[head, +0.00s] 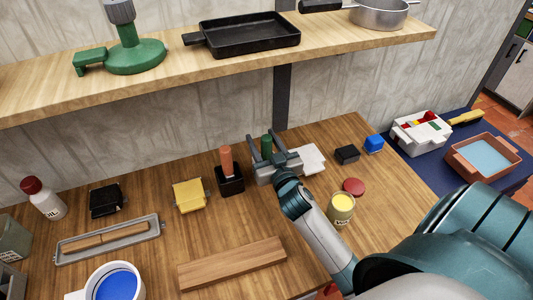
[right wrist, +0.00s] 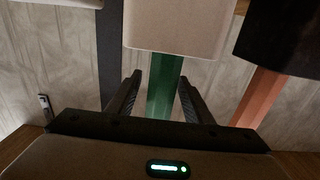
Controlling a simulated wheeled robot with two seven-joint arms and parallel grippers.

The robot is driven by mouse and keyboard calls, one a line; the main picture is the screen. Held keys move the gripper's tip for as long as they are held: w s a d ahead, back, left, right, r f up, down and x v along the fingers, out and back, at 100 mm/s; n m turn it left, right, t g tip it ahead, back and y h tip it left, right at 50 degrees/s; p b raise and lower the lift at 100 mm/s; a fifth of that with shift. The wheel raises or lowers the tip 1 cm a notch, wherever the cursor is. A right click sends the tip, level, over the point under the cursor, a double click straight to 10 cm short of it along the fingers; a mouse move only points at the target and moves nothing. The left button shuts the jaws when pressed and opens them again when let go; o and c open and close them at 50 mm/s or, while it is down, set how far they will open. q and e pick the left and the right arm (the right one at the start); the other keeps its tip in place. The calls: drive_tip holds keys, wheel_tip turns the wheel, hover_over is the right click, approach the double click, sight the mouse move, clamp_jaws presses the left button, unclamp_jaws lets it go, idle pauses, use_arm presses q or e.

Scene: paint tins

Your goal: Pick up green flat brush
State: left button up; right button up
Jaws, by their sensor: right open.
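The green flat brush (head: 266,147) stands upright at the back of the table, its green handle pointing up. Its lower end is hidden by a pale block-shaped holder and my gripper. My right gripper (head: 265,134) is open, with one finger on each side of the green handle. In the right wrist view, the handle (right wrist: 164,88) shows between the two open fingers (right wrist: 160,80), with a gap on both sides. The pale block (right wrist: 178,28) is at the handle's far end. My left gripper is not in view.
An orange-handled tool (head: 227,160) stands in a black block (head: 229,182) just left of the gripper. A white item (head: 312,159) lies close on the right. A yellow tin (head: 341,208) stands nearer. A wooden shelf (head: 350,48) is above.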

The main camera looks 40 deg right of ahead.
drive_tip(key=shift+w, duration=0.3)
drive_tip(key=c, duration=1.1)
drive_tip(key=shift+r, duration=0.15)
wheel_tip(320, 180, up, 10)
drive_tip(key=shift+f, duration=0.1)
idle(0.3)
